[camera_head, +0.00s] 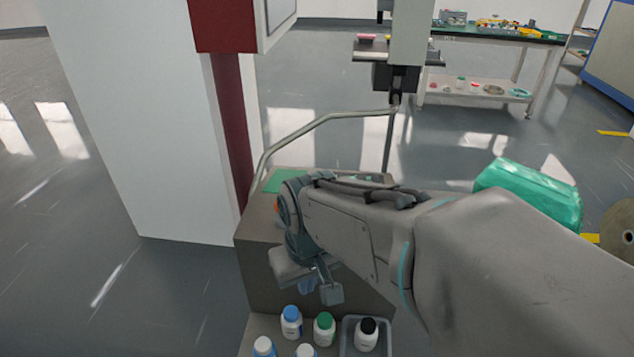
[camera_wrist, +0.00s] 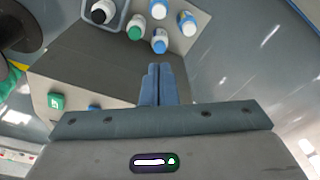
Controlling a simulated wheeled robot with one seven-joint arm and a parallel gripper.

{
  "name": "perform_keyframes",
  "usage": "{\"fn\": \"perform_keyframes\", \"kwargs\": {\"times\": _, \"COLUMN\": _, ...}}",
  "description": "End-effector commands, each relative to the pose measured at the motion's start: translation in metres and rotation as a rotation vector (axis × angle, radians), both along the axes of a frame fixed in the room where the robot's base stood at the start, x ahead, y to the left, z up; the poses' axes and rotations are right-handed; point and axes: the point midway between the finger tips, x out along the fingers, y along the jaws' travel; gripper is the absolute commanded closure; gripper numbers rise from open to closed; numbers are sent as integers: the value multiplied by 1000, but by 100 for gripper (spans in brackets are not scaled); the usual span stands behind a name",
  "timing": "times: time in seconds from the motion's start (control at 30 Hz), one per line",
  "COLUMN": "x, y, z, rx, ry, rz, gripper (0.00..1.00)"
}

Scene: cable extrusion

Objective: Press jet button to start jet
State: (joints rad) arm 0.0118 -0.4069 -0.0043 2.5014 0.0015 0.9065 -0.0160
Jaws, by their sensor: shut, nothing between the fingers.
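My gripper (camera_head: 328,290) is low in front of the grey box (camera_head: 262,262) in the head view. In the wrist view its two blue fingers (camera_wrist: 161,75) lie together with nothing between them, pointing toward the bottles. A small green square with a pale mark (camera_wrist: 56,101) sits on a light grey surface at left in the wrist view, apart from the fingers. A small blue piece (camera_wrist: 94,107) shows beside it, partly hidden by my gripper. I cannot tell which of these, if either, is the jet button.
Several capped bottles (camera_head: 324,328) stand on a lower ledge below my gripper. A black-capped bottle (camera_head: 366,335) stands in a grey tray (camera_head: 347,350). A bent metal pipe (camera_head: 310,127) rises behind the box. A white cabinet (camera_head: 135,110) stands left; open floor lies beyond.

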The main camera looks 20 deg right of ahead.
Motion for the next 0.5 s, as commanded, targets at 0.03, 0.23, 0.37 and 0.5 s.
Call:
{"fn": "perform_keyframes", "kwargs": {"times": 0.03, "x": 0, "y": 0, "z": 0, "rx": 0, "ry": 0, "rz": 0, "gripper": 100}}
{"fn": "perform_keyframes", "kwargs": {"times": 0.23, "x": 1, "y": 0, "z": 1, "rx": 10, "ry": 3, "rz": -15, "gripper": 100}}
{"fn": "perform_keyframes", "kwargs": {"times": 0.37, "x": 10, "y": 1, "z": 6, "rx": 83, "ry": 21, "rz": -120, "gripper": 100}}
{"fn": "perform_keyframes", "kwargs": {"times": 0.5, "x": 34, "y": -7, "z": 15, "rx": 251, "ry": 42, "rz": -376, "gripper": 100}}
